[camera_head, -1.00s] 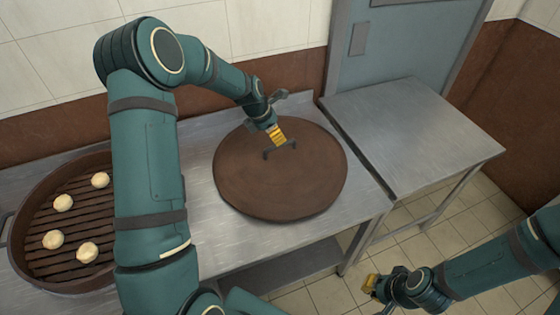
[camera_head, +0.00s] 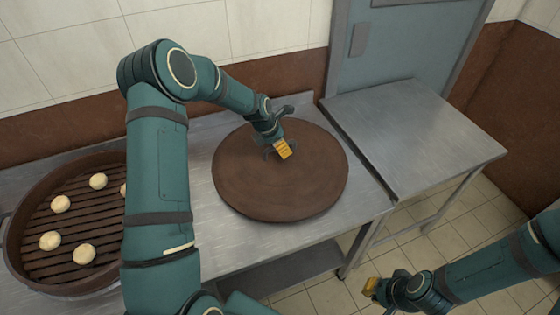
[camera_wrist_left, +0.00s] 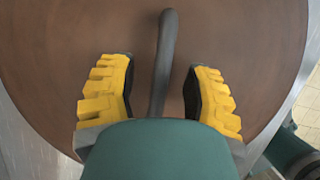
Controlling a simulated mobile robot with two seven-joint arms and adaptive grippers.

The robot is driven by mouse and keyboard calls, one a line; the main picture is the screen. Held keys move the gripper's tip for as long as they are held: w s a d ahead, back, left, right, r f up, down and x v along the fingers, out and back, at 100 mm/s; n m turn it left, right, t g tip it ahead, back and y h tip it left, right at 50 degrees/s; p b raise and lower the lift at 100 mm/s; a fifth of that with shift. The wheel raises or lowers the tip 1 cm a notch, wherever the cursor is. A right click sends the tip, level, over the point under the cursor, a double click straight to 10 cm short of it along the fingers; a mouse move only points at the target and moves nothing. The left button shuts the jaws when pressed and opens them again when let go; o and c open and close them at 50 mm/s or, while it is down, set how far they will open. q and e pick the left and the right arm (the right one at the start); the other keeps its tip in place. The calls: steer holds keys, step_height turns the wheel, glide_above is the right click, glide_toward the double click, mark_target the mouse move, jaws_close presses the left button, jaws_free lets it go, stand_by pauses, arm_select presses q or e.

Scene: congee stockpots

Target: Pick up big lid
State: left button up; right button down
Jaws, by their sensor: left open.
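The big lid (camera_head: 250,185) is a round brown disc lying flat on the steel table. Its dark bar handle stands at its middle, mostly hidden behind my left gripper in the head view. In the left wrist view the handle (camera_wrist_left: 165,55) runs between the two yellow fingers of my left gripper (camera_wrist_left: 160,95), with a gap on each side. My left gripper (camera_head: 283,150) is open over the lid's middle. My right gripper (camera_head: 372,287) is low at the right, over the floor, away from the lid; its jaw opening is not clear.
A round brown steamer (camera_head: 22,275) with a slatted base and several pale buns stands left of my left arm. A bare steel table (camera_head: 410,135) adjoins on the right. A wall is behind, with a grey-blue door (camera_head: 405,45).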

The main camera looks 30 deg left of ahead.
arm_select(q)
steer(key=shift+f, duration=0.25)
stand_by(0.4)
steer(key=shift+r, duration=0.1)
jaws_close()
